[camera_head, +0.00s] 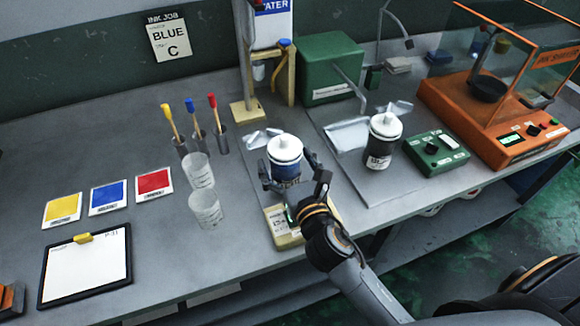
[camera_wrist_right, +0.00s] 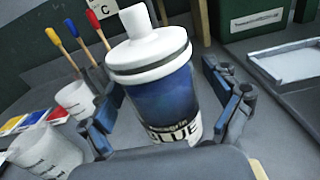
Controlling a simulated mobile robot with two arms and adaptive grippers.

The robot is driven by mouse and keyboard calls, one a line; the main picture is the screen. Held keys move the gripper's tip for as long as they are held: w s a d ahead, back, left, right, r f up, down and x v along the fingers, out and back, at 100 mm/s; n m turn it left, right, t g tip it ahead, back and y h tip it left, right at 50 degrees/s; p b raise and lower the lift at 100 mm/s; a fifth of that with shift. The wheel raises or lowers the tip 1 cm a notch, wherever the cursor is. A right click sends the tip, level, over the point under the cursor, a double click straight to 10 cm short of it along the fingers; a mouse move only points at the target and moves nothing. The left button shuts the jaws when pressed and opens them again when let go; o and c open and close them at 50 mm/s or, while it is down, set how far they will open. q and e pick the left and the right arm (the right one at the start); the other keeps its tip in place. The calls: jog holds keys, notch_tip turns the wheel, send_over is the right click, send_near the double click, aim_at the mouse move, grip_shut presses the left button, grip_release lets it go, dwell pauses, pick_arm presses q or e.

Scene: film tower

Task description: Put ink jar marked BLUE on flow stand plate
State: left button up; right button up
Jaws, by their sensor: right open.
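The ink jar marked BLUE (camera_head: 286,170) has a white lid and a dark blue body. It stands upright between the fingers of my right gripper (camera_head: 290,180). The right wrist view shows the jar (camera_wrist_right: 165,95) close up, its BLUE lettering low on the front and a finger on each side. The right gripper (camera_wrist_right: 170,110) is open around it. The jar's bottom is hidden. A wooden stand with a hanging cup (camera_head: 258,72) has a flat base (camera_head: 247,110) behind the jar; I take it as the flow stand. My left gripper is not in view.
A labelled cream block (camera_head: 278,222) lies below the gripper. A dark jar (camera_head: 383,145) stands right, near a green device (camera_head: 436,153) and an orange cabinet (camera_head: 480,120). Clear cups (camera_head: 205,208) stand left of the BLUE jar. A green box (camera_head: 328,65) stands behind.

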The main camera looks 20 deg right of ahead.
jog(key=shift+s, duration=0.35)
jog(key=s+b, duration=0.2)
jog(key=s, duration=0.8)
jog(key=shift+d+b, duration=0.2)
jog(key=shift+b, duration=0.2)
jog(key=shift+s+r, duration=0.15)
jog(key=shift+s, duration=0.55)
